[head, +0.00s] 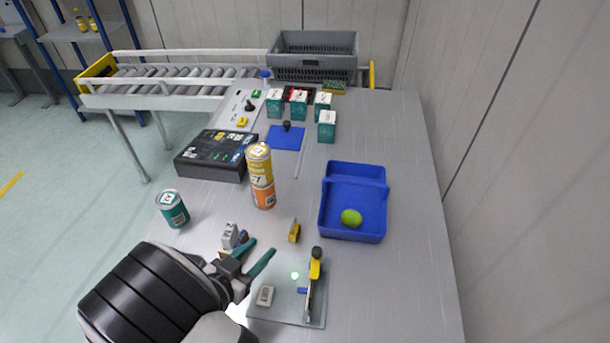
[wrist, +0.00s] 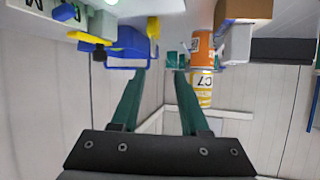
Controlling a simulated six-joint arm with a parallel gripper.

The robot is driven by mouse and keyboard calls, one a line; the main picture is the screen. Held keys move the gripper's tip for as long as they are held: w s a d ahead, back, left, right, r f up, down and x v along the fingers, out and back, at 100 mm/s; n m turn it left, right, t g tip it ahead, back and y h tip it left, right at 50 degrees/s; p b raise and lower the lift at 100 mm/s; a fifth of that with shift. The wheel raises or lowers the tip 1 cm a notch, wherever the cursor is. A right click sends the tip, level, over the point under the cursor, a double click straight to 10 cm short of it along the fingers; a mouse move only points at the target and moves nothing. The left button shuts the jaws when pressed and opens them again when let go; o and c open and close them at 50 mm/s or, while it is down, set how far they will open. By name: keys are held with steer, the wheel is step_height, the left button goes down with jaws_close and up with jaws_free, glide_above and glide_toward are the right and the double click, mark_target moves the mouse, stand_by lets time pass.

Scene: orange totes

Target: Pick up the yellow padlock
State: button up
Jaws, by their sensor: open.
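The yellow padlock (head: 294,231) stands on the grey table, left of the blue tote. It is small here, so its shackle is not clear. A small yellow shape near the top of the wrist view (wrist: 153,27) appears to be the same padlock. My gripper (head: 261,247) is open and empty, low over the table, to the left of the padlock and slightly nearer the front. Its two green fingers (wrist: 160,73) show apart in the wrist view, with nothing between them.
A glass plate (head: 262,309) with a yellow-black tool (head: 315,268) lies in front. A grey-white block (head: 230,235) sits beside my gripper. Stacked cans (head: 260,175) stand behind. The blue tote (head: 327,205) holds a green ball (head: 351,217). The right table side is clear.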

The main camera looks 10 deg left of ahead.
mark_target(294, 229)
steer(key=x, duration=0.5)
steer(key=d+x, duration=0.1)
steer(key=x, duration=0.9)
steer(key=shift+w+d+r, duration=0.1)
steer(key=shift+d+r, duration=0.15)
jaws_close()
stand_by(0.5)
